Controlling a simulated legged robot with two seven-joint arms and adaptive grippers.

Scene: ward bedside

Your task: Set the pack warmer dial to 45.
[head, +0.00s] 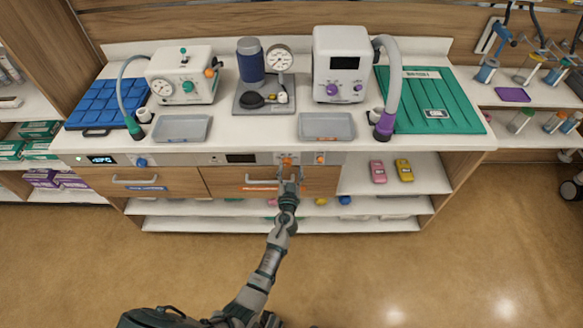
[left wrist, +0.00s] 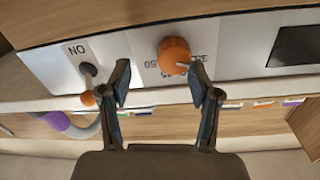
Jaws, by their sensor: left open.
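The orange dial (head: 287,160) is on the grey control strip along the counter's front edge. In the left wrist view the dial (left wrist: 174,55) shows large, with a white pointer mark toward its lower right. Printed numbers around it appear upside down; 50 shows at its left, and the rest are partly hidden. My left gripper (head: 289,174) is open in front of the strip. In the wrist view its fingers (left wrist: 160,85) are spread, with the dial beyond them, nearer the right finger. I see no clear contact. My right gripper is not in view.
A toggle with an orange tip (left wrist: 88,98) sits beside the dial, marked ON. A dark display (head: 240,158) and a blue knob (head: 142,162) are farther left on the strip. Below are drawers with handles (head: 262,181). Grey trays (head: 327,127) stand on the counter above.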

